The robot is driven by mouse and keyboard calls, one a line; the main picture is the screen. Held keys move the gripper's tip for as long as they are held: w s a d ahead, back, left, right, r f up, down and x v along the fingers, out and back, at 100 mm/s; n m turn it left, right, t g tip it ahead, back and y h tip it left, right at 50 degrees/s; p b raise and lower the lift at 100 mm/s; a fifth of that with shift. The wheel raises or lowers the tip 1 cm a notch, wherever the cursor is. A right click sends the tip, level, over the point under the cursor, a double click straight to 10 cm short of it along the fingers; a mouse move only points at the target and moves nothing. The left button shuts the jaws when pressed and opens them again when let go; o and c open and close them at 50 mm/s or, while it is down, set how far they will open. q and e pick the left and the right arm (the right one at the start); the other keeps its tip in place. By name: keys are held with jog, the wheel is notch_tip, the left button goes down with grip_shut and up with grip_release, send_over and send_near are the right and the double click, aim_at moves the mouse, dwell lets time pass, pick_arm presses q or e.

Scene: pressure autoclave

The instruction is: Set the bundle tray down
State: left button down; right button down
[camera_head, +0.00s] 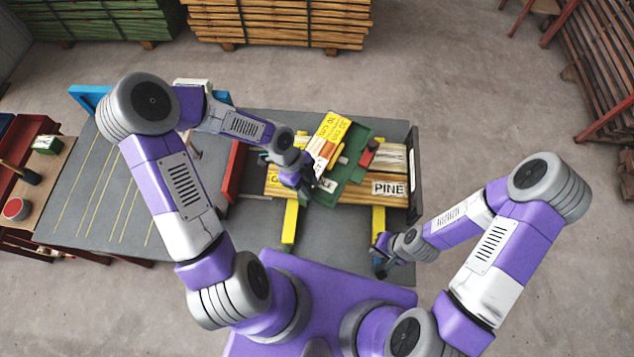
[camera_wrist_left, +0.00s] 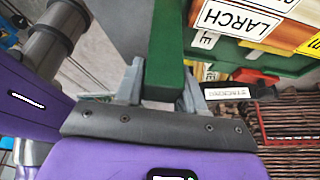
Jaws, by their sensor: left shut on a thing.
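The green bundle tray (camera_head: 350,192) is over the labelled pine boards (camera_head: 389,188) in the head view, turned at an angle to them. A yellow lettered piece (camera_head: 335,130) and smaller items lie on it. My left gripper (camera_head: 308,186) is at its left side. In the left wrist view my left gripper (camera_wrist_left: 160,90) is shut on the tray's green handle (camera_wrist_left: 167,45), a finger on each side. A LARCH label (camera_wrist_left: 240,20) shows on the tray's load. I cannot tell whether the tray touches the boards. My right gripper (camera_head: 381,262) is empty-looking near the table's front edge; its jaws are unclear.
The boards lie across yellow bearers (camera_head: 289,222) on the grey table (camera_head: 330,228). A red upright (camera_head: 234,170) stands left of them and a dark upright (camera_head: 415,160) right. The striped left tabletop (camera_head: 105,210) is mostly clear. Timber stacks (camera_head: 280,22) stand behind.

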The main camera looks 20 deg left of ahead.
pick_arm(q)
notch_tip(320, 180, down, 7)
jog(key=shift+w+r, duration=0.1)
jog(key=shift+r, duration=0.05)
jog(key=c, duration=0.7)
grip_release()
jog(key=v, duration=1.2)
jog(key=shift+d+p, duration=0.1)
jog(key=shift+p, duration=0.3)
